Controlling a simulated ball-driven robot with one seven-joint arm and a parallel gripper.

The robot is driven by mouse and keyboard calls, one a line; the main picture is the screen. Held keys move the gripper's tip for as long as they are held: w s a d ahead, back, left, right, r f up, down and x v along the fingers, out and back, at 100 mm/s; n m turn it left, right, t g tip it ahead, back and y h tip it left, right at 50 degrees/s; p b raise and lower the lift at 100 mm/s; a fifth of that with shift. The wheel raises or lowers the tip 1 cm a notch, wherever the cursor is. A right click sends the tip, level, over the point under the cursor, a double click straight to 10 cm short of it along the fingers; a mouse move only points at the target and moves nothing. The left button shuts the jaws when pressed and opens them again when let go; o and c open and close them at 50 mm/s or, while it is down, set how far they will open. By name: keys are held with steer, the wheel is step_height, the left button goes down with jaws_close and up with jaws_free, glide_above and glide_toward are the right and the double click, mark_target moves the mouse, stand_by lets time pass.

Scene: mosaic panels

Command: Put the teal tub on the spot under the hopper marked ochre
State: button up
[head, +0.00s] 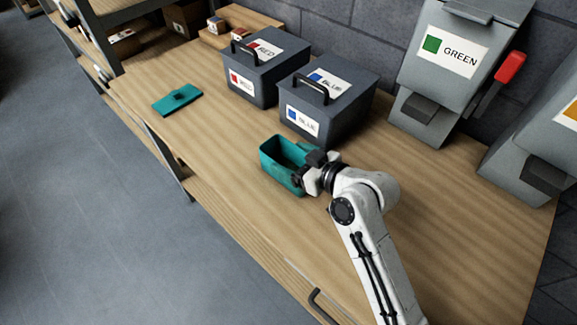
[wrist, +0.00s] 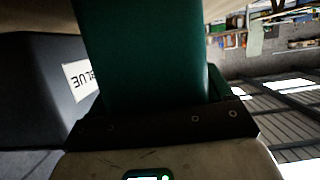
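The teal tub (head: 268,160) is open-topped and upright at the middle of the wooden bench, in front of the blue-labelled box. In the wrist view its teal side (wrist: 140,50) fills the middle, very close. My gripper (head: 303,178) is at the tub's right end and appears to touch it. Its fingertips are hidden, so I cannot tell whether they grip. A grey hopper (head: 510,165) at the right edge has a partly cut-off ochre-orange label (head: 568,116). I see no marked spot under it.
Boxes labelled RED (head: 262,80) and BLUE (head: 350,100) stand behind the tub. The GREEN hopper (head: 420,85) has a red lever (head: 508,70). A teal lid-like plate (head: 165,104) lies at left. The bench (head: 460,225) is clear on the right.

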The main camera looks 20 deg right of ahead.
steer(key=c, duration=0.8)
steer(key=shift+o, duration=0.2)
steer(key=shift+r, duration=0.15)
